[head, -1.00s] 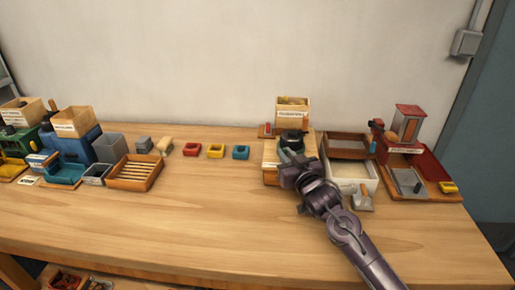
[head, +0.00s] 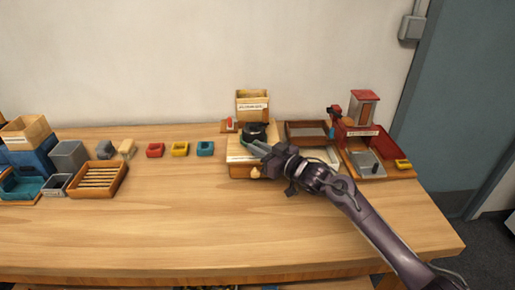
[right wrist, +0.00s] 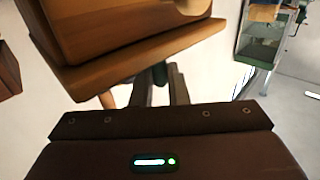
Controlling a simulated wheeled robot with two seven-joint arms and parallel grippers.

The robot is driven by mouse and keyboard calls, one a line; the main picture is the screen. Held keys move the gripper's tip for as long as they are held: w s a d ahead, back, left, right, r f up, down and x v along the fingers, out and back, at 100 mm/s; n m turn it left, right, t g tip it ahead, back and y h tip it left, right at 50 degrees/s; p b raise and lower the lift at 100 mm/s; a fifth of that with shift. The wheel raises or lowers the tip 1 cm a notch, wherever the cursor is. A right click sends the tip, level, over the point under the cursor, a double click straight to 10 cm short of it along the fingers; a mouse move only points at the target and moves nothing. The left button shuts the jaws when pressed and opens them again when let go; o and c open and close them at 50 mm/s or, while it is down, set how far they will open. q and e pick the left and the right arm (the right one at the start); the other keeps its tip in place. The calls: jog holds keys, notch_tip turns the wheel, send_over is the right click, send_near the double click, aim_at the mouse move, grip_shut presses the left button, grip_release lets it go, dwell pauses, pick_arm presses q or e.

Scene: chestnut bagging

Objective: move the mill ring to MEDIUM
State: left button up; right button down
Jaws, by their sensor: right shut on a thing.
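The mill is a wooden box (head: 243,170) with a small round knob on its front, right of the middle of the table in the head view. Its dark ring (head: 256,129) sits on top. My right gripper (head: 254,147) reaches in from the right and is shut at the ring's front edge. In the right wrist view the gripper's fingers (right wrist: 160,88) close on a small dark green piece (right wrist: 160,73), by the mill's wooden body (right wrist: 130,40). The ring's setting marks are too small to read. My left gripper is out of view.
A labelled wooden bin (head: 252,104) stands behind the mill. A brown tray (head: 300,128) and a red-roofed station (head: 364,108) are to the right. Red (head: 155,150), yellow (head: 180,149) and teal (head: 205,148) blocks lie to the left. The table front is clear.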

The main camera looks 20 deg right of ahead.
jog(key=c, duration=1.4)
grip_release()
jog(key=shift+s+d+f, duration=0.15)
jog(key=shift+s+d, duration=0.1)
jog(key=shift+s, duration=0.15)
jog(key=b+v, duration=0.1)
jog(key=v, duration=0.5)
jog(key=shift+s+d, duration=0.2)
jog(key=shift+s, duration=0.15)
